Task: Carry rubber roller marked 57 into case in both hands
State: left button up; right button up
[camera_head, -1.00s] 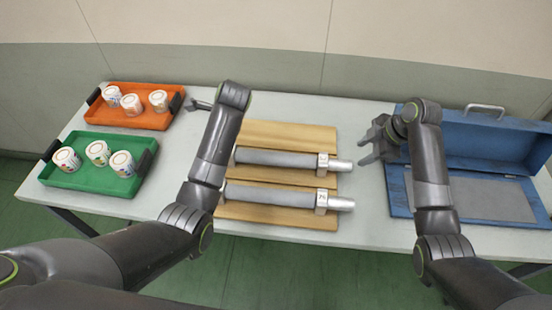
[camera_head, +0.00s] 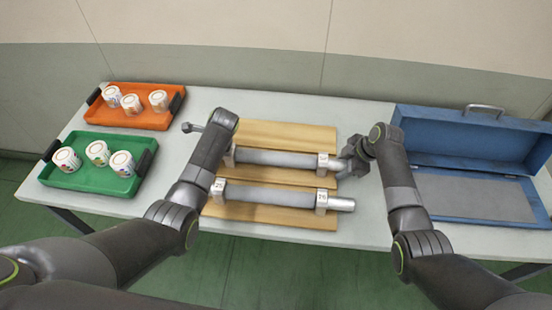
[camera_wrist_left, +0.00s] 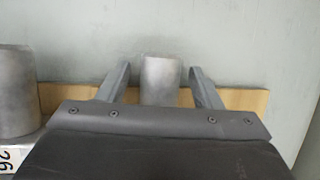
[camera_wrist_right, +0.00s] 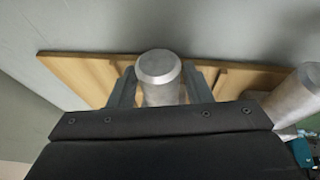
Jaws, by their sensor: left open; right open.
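Two grey rollers lie on wooden cradles. The near roller (camera_head: 265,196) carries a mark that looks like 26; its end also shows in the left wrist view (camera_wrist_left: 14,95). The far roller (camera_head: 275,158) has a mark too small to read; by elimination I take it as 57. My right gripper (camera_wrist_right: 162,75) is open, its fingers on either side of the far roller's right shaft end (camera_wrist_right: 160,85). My left gripper (camera_wrist_left: 160,70) is open, its fingers astride the far roller's left shaft end (camera_wrist_left: 160,80); the arm hides it in the head view. The blue case (camera_head: 430,205) stands open at the right.
An orange tray (camera_head: 142,122) and a green tray (camera_head: 90,181), each with white tubs, stand at the left. The wooden cradle board (camera_head: 290,133) lies mid-table. Bare table (camera_head: 375,215) lies between it and the case. The case lid with its handle (camera_head: 484,108) stands raised behind.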

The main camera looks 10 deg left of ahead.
pick_arm(q)
jog(key=c, duration=0.9)
pick_arm(e)
jog(key=c, duration=0.9)
pick_arm(q)
grip_shut()
pick_arm(e)
grip_shut()
pick_arm(q)
jog(key=shift+w+r, duration=0.15)
jog(key=shift+r, duration=0.1)
pick_arm(e)
jog(key=shift+w+r, duration=0.15)
jog(key=shift+r, duration=0.15)
